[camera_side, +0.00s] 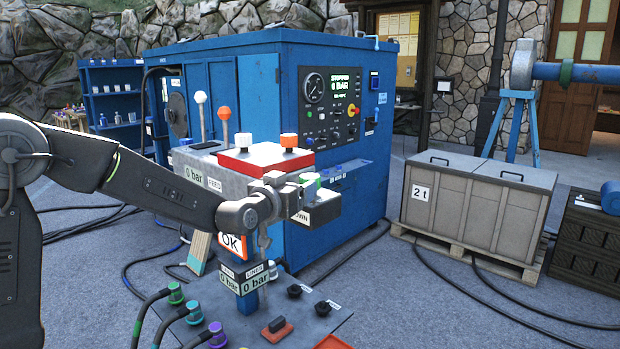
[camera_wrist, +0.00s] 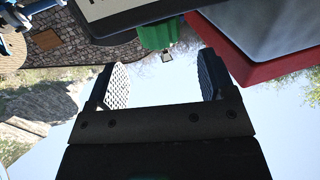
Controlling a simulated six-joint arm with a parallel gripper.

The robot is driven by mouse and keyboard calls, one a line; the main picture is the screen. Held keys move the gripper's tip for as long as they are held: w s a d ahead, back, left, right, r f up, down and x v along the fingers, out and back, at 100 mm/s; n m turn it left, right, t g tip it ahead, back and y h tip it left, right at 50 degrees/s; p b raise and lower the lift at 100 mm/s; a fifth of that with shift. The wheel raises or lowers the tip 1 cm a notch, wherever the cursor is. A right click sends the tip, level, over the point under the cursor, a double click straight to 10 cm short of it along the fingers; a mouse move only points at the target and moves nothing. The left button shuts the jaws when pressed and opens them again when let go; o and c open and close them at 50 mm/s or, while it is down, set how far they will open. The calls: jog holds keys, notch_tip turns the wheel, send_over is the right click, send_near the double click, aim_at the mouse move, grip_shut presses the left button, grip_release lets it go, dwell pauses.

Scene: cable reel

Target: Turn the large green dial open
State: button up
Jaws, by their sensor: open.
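The green dial (camera_side: 309,179) sits on top of a small grey box (camera_side: 322,210) with a partly hidden label, at the right end of the valve console in the side view. In the wrist view the ribbed green dial (camera_wrist: 157,36) shows just beyond the fingertips, roughly in line with the gap. My gripper (camera_side: 293,188) is close to the dial, at its left in the side view, and partly covers it. In the wrist view my gripper (camera_wrist: 162,72) has its two padded fingers wide apart with nothing between them. I cannot see either finger touching the dial.
A red block (camera_side: 262,160) with orange and white knobs is close behind my gripper; its red edge (camera_wrist: 255,65) also shows in the wrist view. A lower panel (camera_side: 265,325) carries hoses and black knobs. Grey crates (camera_side: 478,200) stand at right.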

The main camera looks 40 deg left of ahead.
aim_at(304, 180)
jog(key=x, duration=0.7)
jog(key=shift+w, duration=0.15)
jog(key=c, duration=0.9)
